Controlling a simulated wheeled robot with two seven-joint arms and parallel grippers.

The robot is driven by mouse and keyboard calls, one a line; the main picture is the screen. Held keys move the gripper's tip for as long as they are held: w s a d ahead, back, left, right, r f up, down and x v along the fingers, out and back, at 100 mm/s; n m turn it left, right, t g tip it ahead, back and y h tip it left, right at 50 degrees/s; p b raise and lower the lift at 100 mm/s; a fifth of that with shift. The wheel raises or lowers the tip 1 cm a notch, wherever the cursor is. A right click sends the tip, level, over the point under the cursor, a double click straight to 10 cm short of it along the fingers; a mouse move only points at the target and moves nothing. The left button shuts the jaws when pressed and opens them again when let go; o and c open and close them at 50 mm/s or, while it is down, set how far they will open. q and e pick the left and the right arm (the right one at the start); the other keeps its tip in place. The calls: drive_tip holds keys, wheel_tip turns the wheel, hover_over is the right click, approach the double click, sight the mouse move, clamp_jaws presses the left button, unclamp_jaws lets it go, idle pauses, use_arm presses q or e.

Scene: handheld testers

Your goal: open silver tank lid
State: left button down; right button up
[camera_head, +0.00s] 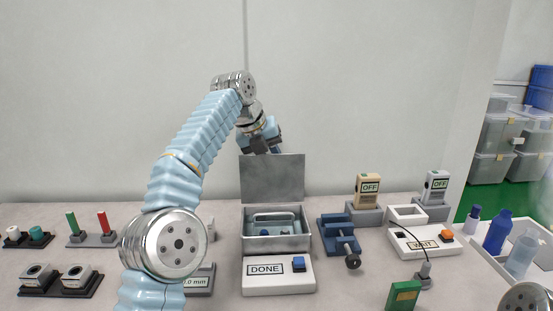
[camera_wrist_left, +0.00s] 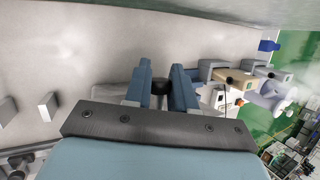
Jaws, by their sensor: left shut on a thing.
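The silver tank (camera_head: 259,243) stands on the table with its top open. Its silver lid (camera_head: 272,180) stands upright at the tank's back edge. Inside the tank I see a pale handle-like bar and bluish parts. My left gripper (camera_head: 275,150) is at the lid's top edge, its fingertips partly hidden behind the lid. In the left wrist view its two blue fingers (camera_wrist_left: 160,88) are shut on a dark round knob (camera_wrist_left: 161,86), which seems to be the lid's. My right gripper is out of view.
A white DONE box (camera_head: 280,276) with a blue button sits in front of the tank. A blue vise (camera_head: 338,236) stands close on the right. Testers, a WAIT box (camera_head: 420,243) and a bottle tray fill the right side. Small racks stand at left.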

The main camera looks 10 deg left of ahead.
use_arm(q)
drive_tip(key=shift+r, duration=0.1)
drive_tip(key=c, duration=1)
unclamp_jaws()
drive_tip(key=shift+c, duration=0.2)
